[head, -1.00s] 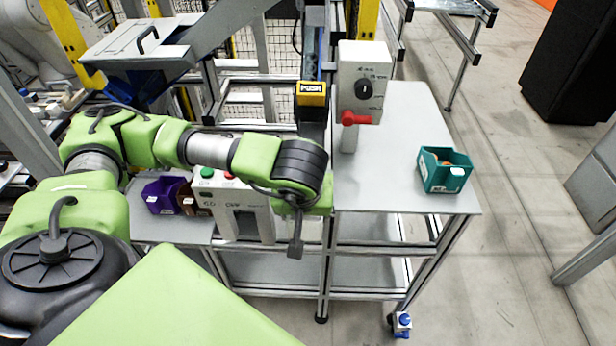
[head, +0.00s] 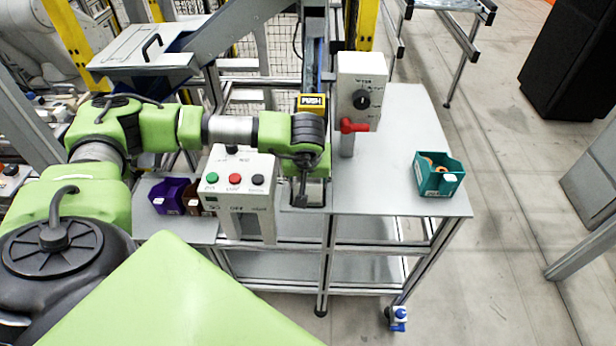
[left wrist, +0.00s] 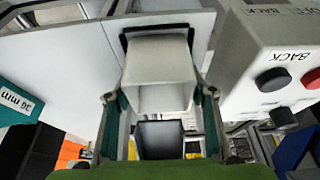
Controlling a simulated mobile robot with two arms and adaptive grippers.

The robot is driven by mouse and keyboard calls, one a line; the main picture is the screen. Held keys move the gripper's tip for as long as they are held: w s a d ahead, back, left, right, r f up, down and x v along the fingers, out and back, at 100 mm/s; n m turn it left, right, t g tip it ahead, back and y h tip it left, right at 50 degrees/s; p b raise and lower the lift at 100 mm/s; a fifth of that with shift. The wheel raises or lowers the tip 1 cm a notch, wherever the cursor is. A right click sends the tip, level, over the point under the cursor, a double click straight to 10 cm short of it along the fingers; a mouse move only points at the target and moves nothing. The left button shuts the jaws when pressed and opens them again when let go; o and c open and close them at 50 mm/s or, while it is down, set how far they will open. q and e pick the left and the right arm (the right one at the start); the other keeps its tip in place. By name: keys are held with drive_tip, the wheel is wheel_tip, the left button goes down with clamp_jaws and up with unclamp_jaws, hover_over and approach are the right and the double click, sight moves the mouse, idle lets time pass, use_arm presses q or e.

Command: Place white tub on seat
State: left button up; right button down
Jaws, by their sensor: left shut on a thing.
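The white tub (left wrist: 160,75) shows in the left wrist view between the two fingers of my left gripper (left wrist: 161,105), which is shut on it. A dark bracket-like edge (left wrist: 158,29) lies along the tub's far end; I cannot tell whether it is the seat or whether the tub touches it. In the head view my left gripper (head: 302,195) points down at the table's inner edge, just right of the button box. The tub is mostly hidden there behind the gripper. My right gripper is not in view.
The button box (head: 240,180) stands close on the left of the gripper. A teal bin (head: 438,180) sits on the right tabletop (head: 400,130). Purple (head: 170,197) and brown bins stand left. The right tabletop's middle is clear.

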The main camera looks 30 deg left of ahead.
use_arm(q)
drive_tip(key=shift+f+b, duration=0.2)
drive_tip(key=shift+b, duration=0.1)
drive_tip(key=o, duration=1.1)
drive_tip(key=shift+r, duration=0.15)
drive_tip(key=shift+r+p, duration=0.25)
drive_tip(key=shift+p, duration=0.2)
drive_tip(key=shift+b+v, duration=2)
drive_tip(key=shift+v, duration=3.9)
